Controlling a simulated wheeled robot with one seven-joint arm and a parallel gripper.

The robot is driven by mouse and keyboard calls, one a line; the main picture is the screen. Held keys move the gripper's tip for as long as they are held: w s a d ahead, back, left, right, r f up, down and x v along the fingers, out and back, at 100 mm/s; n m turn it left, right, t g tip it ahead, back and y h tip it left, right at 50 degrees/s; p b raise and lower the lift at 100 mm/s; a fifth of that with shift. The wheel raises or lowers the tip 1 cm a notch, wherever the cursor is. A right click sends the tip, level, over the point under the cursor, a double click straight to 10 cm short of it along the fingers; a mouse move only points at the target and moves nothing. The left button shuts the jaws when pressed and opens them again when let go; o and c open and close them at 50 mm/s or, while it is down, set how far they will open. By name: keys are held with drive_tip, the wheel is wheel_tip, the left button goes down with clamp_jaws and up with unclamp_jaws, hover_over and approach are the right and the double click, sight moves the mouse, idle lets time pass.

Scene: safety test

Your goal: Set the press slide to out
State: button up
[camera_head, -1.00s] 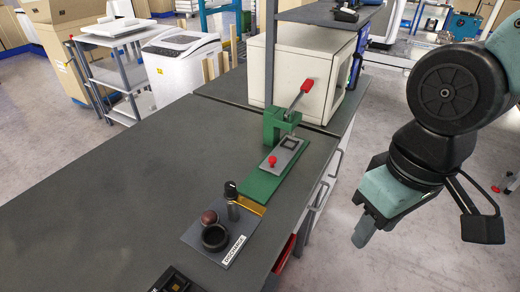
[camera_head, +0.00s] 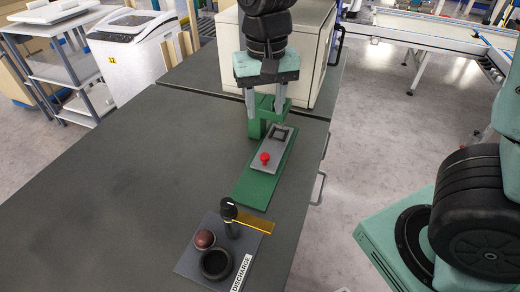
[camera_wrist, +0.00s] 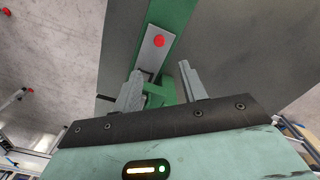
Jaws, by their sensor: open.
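The green press (camera_head: 258,186) stands on the dark workbench. Its grey slide (camera_head: 284,141) lies along the green base, with a red knob (camera_head: 265,158) at the near end and a dark square nest (camera_head: 278,134) close to the press column. In the wrist view the slide (camera_wrist: 150,55) and red knob (camera_wrist: 159,42) show beyond my fingers. My gripper (camera_head: 264,108) is open and empty, pointing down over the press column, behind the slide and apart from the knob. The fingers (camera_wrist: 160,88) straddle the column in the wrist view. The press's red-handled lever is hidden behind my gripper.
A grey plate labelled DISCHARGE (camera_head: 194,268) holds a black ring cup (camera_head: 216,264), a brown ball (camera_head: 204,239) and a black-topped post (camera_head: 229,212). A yellow strip (camera_head: 256,222) lies beside it. A white cabinet (camera_head: 306,50) stands behind the press. The bench's left side is clear.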

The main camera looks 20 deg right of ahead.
sight(265, 155)
wheel_tip(265, 155, down, 14)
drive_tip(key=shift+d+r+b, duration=0.1)
drive_tip(key=shift+r+b, duration=0.15)
drive_tip(key=shift+b, duration=0.4)
clamp_jaws()
